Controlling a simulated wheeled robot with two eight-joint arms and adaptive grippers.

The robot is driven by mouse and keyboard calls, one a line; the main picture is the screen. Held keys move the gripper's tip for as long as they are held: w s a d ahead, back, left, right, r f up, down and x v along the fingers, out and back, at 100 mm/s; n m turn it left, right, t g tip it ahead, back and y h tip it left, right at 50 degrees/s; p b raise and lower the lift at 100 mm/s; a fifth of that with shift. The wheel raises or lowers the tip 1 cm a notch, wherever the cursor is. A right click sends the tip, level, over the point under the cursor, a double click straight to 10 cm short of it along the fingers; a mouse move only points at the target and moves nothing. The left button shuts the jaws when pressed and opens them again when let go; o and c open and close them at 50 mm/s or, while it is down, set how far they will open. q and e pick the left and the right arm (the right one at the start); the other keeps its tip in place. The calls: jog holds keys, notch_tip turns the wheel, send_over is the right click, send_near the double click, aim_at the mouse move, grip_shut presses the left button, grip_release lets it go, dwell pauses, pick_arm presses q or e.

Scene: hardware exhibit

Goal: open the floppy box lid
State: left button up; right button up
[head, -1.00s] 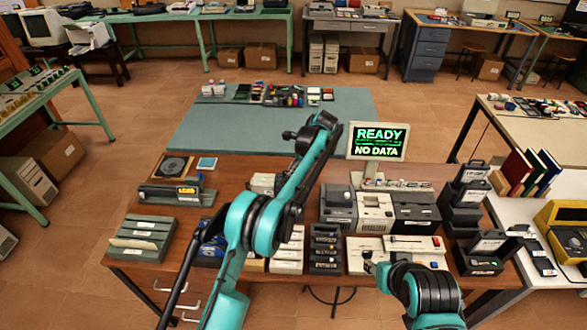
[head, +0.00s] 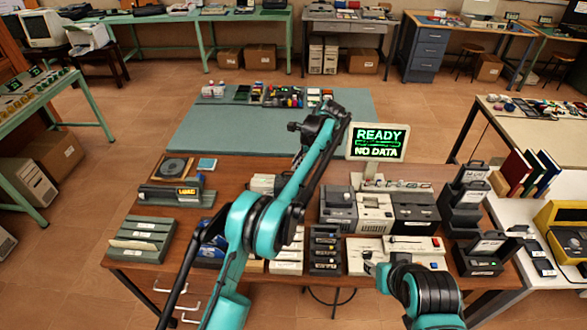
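I cannot tell for sure which item is the floppy box. A dark blue box (head: 209,246) on the wooden table is partly hidden behind my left arm. A grey-green slotted holder (head: 141,240) stands to its left, and black cases (head: 483,252) stand at the table's right. My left gripper (head: 298,145) is at the far end of the teal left arm, above the table's back part, apart from these boxes. Its fingers are too small and dark to read. My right arm is folded low at the right front; its gripper is not clearly visible.
A sign (head: 377,141) reading READY, NO DATA stands at the table's back. Grey and cream drives (head: 374,213) and a dark slotted stack (head: 325,249) crowd the middle. A green mat (head: 230,130) lies behind, mostly bare.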

pick_arm(q)
jog(key=v, duration=0.7)
jog(key=shift+r, duration=0.25)
jog(key=s+a+r+n+t+h+b, duration=0.1)
jog(key=s+a+r+n+h+b, duration=0.1)
jog(key=s+a+n+b, duration=0.45)
jog(key=s+a+r+n+t+h+b, duration=0.1)
jog(key=s+a+r+n+t, duration=0.15)
jog(key=s+a, duration=0.75)
jog(key=s+f+n+t+b, duration=0.1)
jog(key=s+f+n, duration=0.3)
jog(key=s+f, duration=0.4)
jog(key=s+f+n+t+h+b, duration=0.1)
jog(key=s+f+n+b, duration=0.2)
jog(key=s+f, duration=0.6)
jog(key=s+n, duration=0.1)
jog(key=s, duration=0.5)
jog(key=shift+a+n+h, duration=0.3)
jog(key=shift+a, duration=0.05)
